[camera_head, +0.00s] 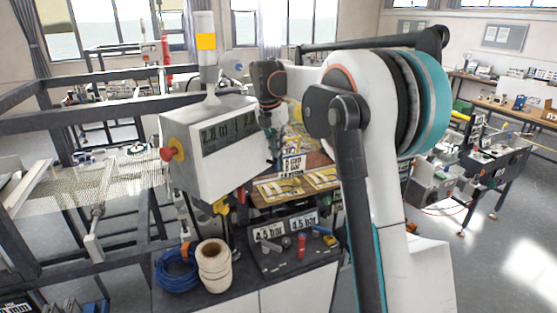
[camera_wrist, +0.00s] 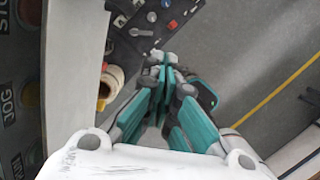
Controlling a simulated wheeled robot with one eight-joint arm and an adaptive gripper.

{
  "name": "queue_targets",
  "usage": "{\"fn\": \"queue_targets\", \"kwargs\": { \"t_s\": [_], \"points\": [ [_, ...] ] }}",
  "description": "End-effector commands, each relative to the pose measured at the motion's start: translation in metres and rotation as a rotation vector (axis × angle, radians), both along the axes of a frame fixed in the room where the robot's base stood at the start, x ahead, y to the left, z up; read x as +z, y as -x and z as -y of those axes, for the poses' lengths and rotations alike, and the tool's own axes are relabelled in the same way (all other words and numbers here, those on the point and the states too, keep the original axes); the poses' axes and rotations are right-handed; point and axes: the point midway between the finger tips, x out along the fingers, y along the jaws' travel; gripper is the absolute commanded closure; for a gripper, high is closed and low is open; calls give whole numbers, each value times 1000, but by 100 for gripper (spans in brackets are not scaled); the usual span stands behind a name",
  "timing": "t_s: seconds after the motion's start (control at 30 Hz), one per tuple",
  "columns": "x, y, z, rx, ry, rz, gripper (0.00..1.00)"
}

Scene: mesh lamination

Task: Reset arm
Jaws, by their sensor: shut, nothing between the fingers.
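My gripper (camera_wrist: 163,62) is shut in the wrist view, its teal fingers together with nothing between them. In the head view my gripper (camera_head: 273,160) is small and partly hidden, hanging just right of a white control box (camera_head: 208,143). The box has a display, a red knob on a yellow base, and a lamp with an orange band on top. My white and dark arm reaches across the right middle of the head view and hides part of the scene behind it.
A dark bench below carries a blue cable coil (camera_head: 177,268), cream rolls (camera_head: 214,265) and a panel of knobs (camera_head: 290,242). A wooden board with yellow cards (camera_head: 283,188) lies behind. A dark frame with mesh stands at left. Open floor (camera_head: 500,235) shows at right.

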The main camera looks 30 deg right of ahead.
Motion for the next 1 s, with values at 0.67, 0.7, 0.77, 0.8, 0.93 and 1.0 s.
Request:
{"fn": "queue_targets", "kwargs": {
  "t_s": [0.67,0.7,0.77,0.8,0.93,1.0],
  "points": [
    [10,40,-28,-189,-39,94,100],
    [6,50,-35,-244,-53,120,100],
    [-1,66,-45,-332,-78,161,100],
    [-6,77,-52,-389,-95,187,100],
    [-24,113,-74,-575,-157,268,100],
    [-36,133,-85,-674,-195,308,100]
  ]
}}
